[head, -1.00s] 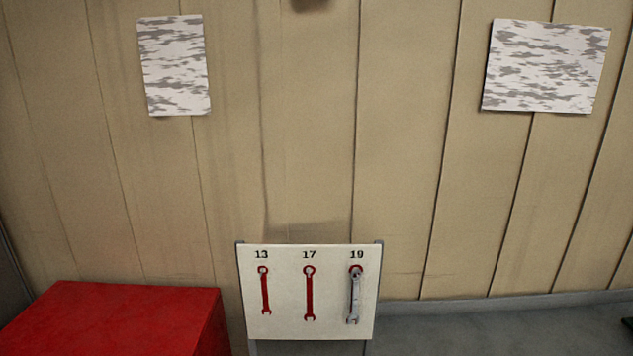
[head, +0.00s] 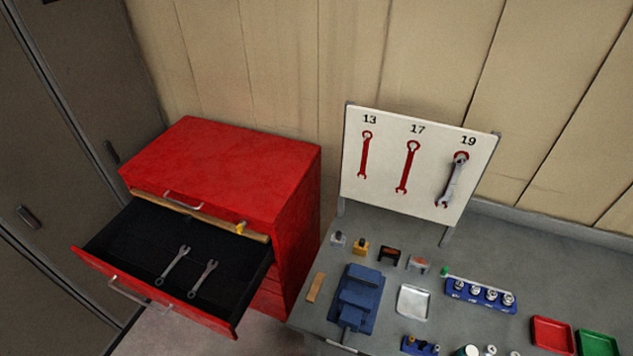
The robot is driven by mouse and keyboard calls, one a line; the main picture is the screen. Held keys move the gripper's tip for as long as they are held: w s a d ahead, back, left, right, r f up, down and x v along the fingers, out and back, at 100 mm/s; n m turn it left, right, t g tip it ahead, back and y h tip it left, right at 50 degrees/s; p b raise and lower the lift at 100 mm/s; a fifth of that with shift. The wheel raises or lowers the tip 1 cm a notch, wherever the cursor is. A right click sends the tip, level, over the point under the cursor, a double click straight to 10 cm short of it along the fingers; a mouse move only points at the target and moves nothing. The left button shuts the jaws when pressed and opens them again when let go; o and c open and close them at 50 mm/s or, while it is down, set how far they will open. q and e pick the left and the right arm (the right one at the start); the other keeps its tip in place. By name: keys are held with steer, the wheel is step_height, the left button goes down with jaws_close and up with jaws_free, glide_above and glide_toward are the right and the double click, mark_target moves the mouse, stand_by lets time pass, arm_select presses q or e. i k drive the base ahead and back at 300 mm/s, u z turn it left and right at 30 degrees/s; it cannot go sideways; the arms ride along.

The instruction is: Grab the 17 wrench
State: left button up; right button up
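Two silver wrenches lie in the open black-lined drawer (head: 185,238) of the red tool cabinet. The left wrench (head: 174,266) and the right wrench (head: 203,279) lie side by side, and no size marking is readable on them. The white tool board (head: 388,190) stands on the workbench with labels 13, 17 and 19. The red 17 outline (head: 408,167) is bare, as is the 13 outline (head: 365,155). A silver wrench (head: 452,181) hangs at 19. Neither gripper shows in the head view.
The red cabinet (head: 225,165) stands left of the grey workbench (head: 400,247). The bench holds a blue vise (head: 357,298), a metal tray (head: 412,302), a blue socket rack (head: 478,294), a red bin (head: 552,335) and a green bin (head: 597,343). A grey locker (head: 60,150) stands at far left.

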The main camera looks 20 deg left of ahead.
mark_target(182, 252)
steer(key=u, duration=2)
steer(key=k, duration=0.3)
